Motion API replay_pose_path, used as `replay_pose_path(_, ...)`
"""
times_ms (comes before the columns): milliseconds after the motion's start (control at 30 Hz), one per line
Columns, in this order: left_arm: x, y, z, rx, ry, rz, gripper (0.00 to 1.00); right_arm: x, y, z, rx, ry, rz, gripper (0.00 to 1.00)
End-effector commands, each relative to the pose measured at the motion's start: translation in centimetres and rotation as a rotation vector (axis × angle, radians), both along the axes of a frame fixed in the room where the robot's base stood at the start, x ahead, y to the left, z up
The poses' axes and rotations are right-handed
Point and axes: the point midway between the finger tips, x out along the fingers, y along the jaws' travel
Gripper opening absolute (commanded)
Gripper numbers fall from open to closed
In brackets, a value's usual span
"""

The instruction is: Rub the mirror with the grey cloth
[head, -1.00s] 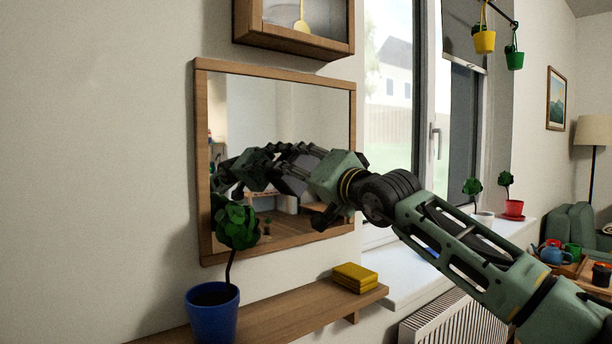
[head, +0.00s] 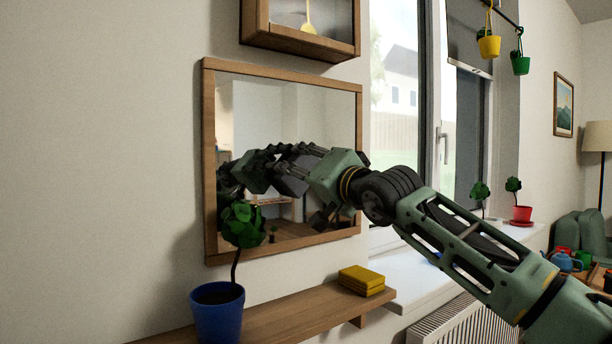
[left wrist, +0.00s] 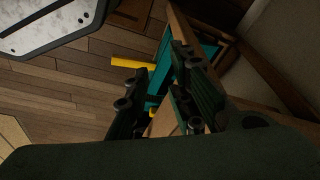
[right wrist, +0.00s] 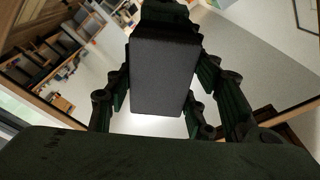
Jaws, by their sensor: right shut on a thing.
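The wood-framed mirror (head: 284,100) hangs on the wall in the head view, and its glass reflects the room and my arm. My right gripper (head: 272,170) reaches in from the right across the middle of the mirror. It is shut on the grey cloth, a dark grey block-like pad (right wrist: 163,75) between its fingers in the right wrist view. I cannot tell whether the cloth touches the glass. My left gripper (left wrist: 160,100) shows only in the left wrist view, with its fingers apart and empty, above the floor and some wooden furniture.
A shelf (head: 300,318) below the mirror bears a blue pot (head: 217,312) with a small tree, close under the mirror's lower left corner, and yellow stacked pads (head: 361,280). A wooden cabinet (head: 300,42) hangs above. A window (head: 398,110) is to the right.

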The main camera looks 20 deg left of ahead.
Motion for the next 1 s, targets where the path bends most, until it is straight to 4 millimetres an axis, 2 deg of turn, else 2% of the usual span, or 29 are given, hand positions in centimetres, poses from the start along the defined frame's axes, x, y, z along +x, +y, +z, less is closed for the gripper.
replay_pose_path(33, 1.7, 1.1, 1.3, 0.021, -0.047, 0.007, 0.4, -0.1, 0.1, 0.0, 0.0, -0.001, 0.001, 0.21)
replay_pose_path(133, 1.7, 1.1, 2.2, 0.021, -0.052, 0.008, 0.4, -0.3, 0.3, 0.0, 0.0, -0.001, 0.001, 0.21)
replay_pose_path(1000, 0.4, 0.8, 9.6, 0.008, -0.075, 0.013, 0.4, -2.2, 2.1, -0.2, -0.001, -0.001, 0.005, 0.21)
